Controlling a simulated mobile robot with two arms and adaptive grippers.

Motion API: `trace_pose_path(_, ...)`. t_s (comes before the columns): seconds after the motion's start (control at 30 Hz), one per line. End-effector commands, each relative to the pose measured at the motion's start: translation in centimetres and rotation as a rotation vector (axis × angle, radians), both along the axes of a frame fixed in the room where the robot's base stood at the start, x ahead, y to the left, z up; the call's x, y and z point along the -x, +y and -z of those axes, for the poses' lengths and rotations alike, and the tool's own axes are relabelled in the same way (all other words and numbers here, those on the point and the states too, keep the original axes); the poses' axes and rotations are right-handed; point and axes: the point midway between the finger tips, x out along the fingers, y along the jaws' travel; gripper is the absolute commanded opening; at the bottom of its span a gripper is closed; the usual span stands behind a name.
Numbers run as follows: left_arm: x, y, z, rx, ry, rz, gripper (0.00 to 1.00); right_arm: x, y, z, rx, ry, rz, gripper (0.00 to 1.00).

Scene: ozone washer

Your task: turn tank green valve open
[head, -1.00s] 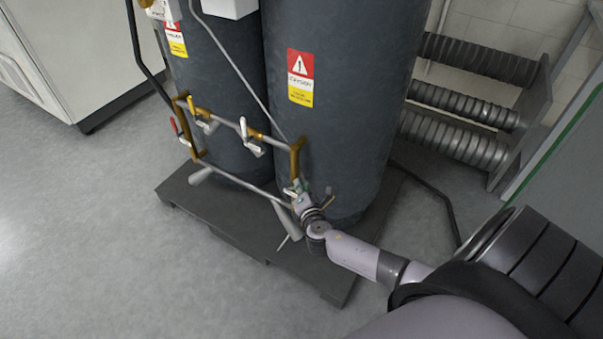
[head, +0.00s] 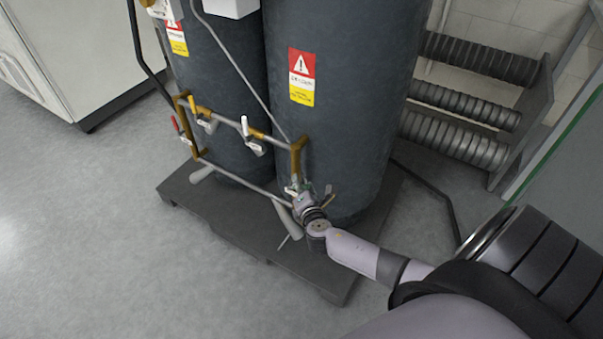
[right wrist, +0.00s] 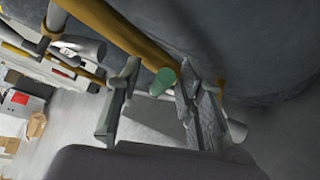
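The green valve handle (right wrist: 162,82) shows in the right wrist view as a small green rounded end, between the two fingers of my right gripper (right wrist: 158,105). The fingers stand apart, with visible gaps on both sides of the handle, so the gripper looks open. In the head view my right gripper (head: 297,189) is at the lower right corner of the pipe frame, in front of the right tank (head: 345,120). There the gripper mostly hides the green valve. My left gripper is not in view.
The brass and grey pipe frame (head: 297,158) carries several other valves, including one with a red handle (head: 175,123). Both tanks stand on a dark pallet (head: 240,232). Ribbed cylinders (head: 465,95) are on a rack at the right. The floor at left is clear.

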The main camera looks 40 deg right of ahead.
Motion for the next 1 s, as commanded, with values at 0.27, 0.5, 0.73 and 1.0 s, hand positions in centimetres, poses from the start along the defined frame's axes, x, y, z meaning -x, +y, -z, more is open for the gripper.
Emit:
trace_pose_path(0.27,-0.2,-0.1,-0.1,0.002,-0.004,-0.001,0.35,0.7,0.3,-0.1,-0.001,0.001,0.000,0.35)
trace_pose_path(0.5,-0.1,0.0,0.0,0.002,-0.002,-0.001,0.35,4.6,2.1,-1.3,-0.004,0.003,-0.003,0.35)
trace_pose_path(0.73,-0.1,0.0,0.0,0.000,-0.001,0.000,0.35,8.6,3.9,-2.8,-0.003,0.002,-0.001,0.35)
trace_pose_path(1.0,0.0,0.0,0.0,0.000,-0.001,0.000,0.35,10.4,4.7,-3.5,0.000,0.000,-0.001,0.35)
